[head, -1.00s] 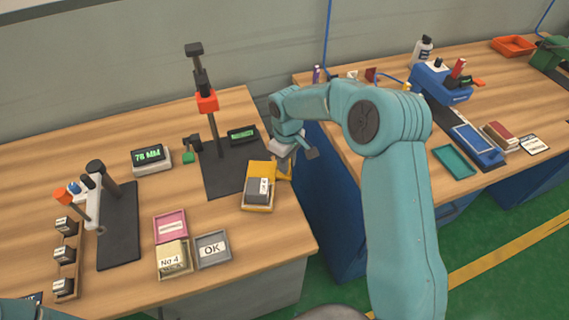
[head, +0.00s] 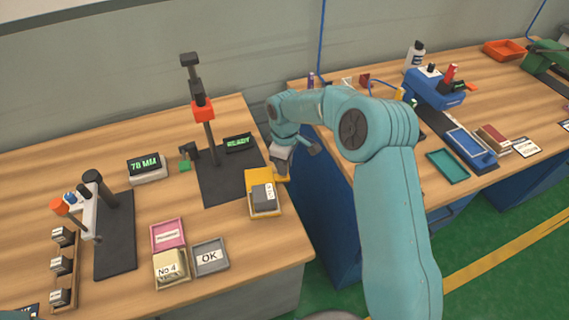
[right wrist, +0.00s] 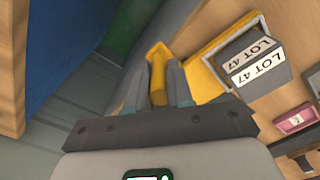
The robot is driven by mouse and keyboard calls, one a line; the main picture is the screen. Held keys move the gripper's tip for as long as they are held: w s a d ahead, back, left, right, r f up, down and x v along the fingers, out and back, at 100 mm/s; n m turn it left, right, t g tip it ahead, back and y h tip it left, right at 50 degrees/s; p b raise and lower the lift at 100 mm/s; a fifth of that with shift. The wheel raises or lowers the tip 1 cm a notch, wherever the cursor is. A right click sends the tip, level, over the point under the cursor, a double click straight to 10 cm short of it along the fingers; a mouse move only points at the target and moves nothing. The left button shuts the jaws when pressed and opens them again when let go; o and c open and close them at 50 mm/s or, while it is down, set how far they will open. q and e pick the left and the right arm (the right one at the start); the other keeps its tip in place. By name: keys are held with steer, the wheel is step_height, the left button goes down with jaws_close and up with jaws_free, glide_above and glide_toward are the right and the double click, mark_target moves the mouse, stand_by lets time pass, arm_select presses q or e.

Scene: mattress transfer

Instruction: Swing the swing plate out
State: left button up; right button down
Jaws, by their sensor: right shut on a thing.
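The swing plate appears to be the yellow tray-like plate (head: 252,178) at the table's right edge, beside the black measuring stand (head: 206,140). A grey block labelled LOT 47 (right wrist: 258,62) sits on it; the block also shows in the head view (head: 263,198). My right gripper (head: 282,170) is at the plate's far right side, over the table edge. In the right wrist view my right gripper (right wrist: 158,82) is shut on the plate's yellow handle (right wrist: 158,62), with a finger on each side. My left gripper is out of view.
A pink tray (head: 168,249), a No 4 box (head: 171,269) and a grey OK tray (head: 210,270) stand in front left of the plate. A gap with a blue cabinet (head: 325,210) separates this table from the right-hand one.

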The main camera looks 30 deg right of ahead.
steer(key=shift+w+d+r, duration=0.1)
steer(key=shift+w+r, duration=0.05)
steer(key=shift+r, duration=0.05)
steer(key=c, duration=1)
jaws_free()
steer(key=shift+f, duration=0.1)
step_height(320, 180, up, 16)
steer(key=shift+r, duration=0.2)
